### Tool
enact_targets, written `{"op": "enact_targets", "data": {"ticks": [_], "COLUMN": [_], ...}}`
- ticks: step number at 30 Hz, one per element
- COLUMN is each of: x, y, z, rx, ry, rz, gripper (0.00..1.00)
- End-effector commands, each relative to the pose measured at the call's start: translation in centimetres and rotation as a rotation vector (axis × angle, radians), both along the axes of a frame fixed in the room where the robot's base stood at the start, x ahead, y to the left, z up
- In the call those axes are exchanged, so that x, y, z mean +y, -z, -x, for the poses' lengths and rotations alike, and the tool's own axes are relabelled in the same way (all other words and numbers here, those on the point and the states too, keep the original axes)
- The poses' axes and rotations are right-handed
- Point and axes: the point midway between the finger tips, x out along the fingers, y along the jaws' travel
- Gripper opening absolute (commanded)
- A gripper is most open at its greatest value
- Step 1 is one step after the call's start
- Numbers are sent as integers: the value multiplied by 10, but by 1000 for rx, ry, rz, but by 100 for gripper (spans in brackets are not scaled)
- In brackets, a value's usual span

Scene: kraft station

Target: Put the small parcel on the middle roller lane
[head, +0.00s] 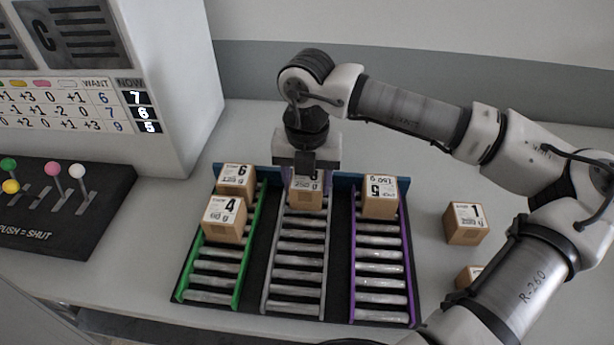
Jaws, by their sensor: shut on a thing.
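My gripper (307,172) points down at the far end of the middle roller lane (299,262). It is shut on a small brown parcel (307,197) with a white label, partly hidden by the gripper. The parcel is at the lane's far end, over the rollers; I cannot tell whether it touches them. The middle lane has grey rails and holds no other parcel.
The green-railed left lane (213,268) holds two parcels, 6 (236,180) and 4 (224,220). The purple-railed right lane (381,270) holds parcel 5 (380,197). Parcel 1 (465,224) and another parcel (468,277), partly hidden by my arm, sit on the table at right. A lever panel (45,215) stands left.

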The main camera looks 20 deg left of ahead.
Motion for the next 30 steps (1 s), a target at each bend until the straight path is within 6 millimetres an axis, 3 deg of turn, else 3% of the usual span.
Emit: {"op": "enact_targets", "data": {"ticks": [10, 11, 16, 25, 30], "x": [0, 0, 0, 0, 0], "y": [4, 4, 2, 1, -13], "z": [0, 0, 0, 0, -1], "rx": [0, 0, 0, 0, -5], "ry": [0, 0, 0, 0, 1], "rz": [0, 0, 0, 0, 2], "gripper": [24, 56, 76, 76, 76]}}
